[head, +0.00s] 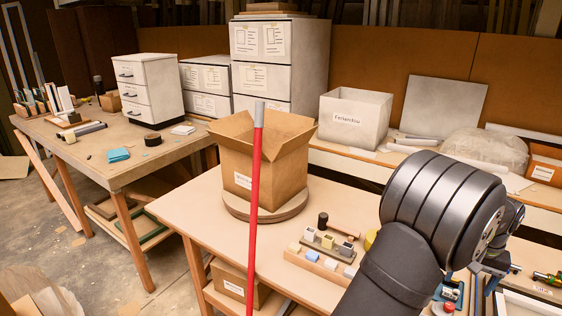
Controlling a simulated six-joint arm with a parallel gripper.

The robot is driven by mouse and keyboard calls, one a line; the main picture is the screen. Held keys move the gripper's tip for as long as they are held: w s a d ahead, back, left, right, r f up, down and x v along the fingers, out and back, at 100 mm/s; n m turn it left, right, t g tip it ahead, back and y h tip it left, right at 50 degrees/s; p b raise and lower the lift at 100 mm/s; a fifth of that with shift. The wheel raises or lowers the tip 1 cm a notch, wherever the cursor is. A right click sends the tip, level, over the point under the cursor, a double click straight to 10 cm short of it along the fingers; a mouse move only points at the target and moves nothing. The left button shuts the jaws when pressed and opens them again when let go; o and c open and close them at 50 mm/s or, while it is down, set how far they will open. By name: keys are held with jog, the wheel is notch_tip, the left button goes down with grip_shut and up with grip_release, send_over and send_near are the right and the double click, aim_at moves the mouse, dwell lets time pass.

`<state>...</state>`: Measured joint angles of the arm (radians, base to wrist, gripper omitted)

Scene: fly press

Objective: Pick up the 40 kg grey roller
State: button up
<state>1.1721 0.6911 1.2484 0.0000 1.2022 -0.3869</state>
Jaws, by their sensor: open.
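I cannot pick out the grey roller with certainty. A long grey piece (90,131) lies on the left bench, too small to identify. Small blocks with white, blue, yellow and grey faces sit in and by a wooden holder (328,248) on the middle table; none is clearly a roller. My black arm covers the right part of that table and may hide things. Dark parts at the arm's far end, just right of its large joint, seem to be my gripper (496,268). It is small and partly hidden, and appears open, with nothing visible in it.
An open cardboard box (262,165) stands on a round board on the middle table. A red pole (254,210) with a grey top rises in front of it. A white bin (355,120) stands on the back bench. The table's front left (215,205) is clear.

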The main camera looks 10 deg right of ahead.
jog(key=c, duration=0.8)
jog(key=shift+c, duration=0.2)
jog(key=w+a+f+n+g+h, duration=0.1)
jog(key=w+a+n+g+h, duration=0.3)
jog(key=n, duration=1.4)
jog(key=shift+t+y, duration=0.4)
jog(key=x, duration=0.7)
jog(key=a+x, duration=0.1)
jog(key=x, duration=0.3)
jog(key=shift+d+f, duration=0.15)
jog(key=shift+f, duration=0.3)
jog(key=shift+d+x, duration=0.1)
jog(key=shift+x, duration=1.2)
jog(key=shift+d+x, duration=0.15)
jog(key=shift+x, duration=1.15)
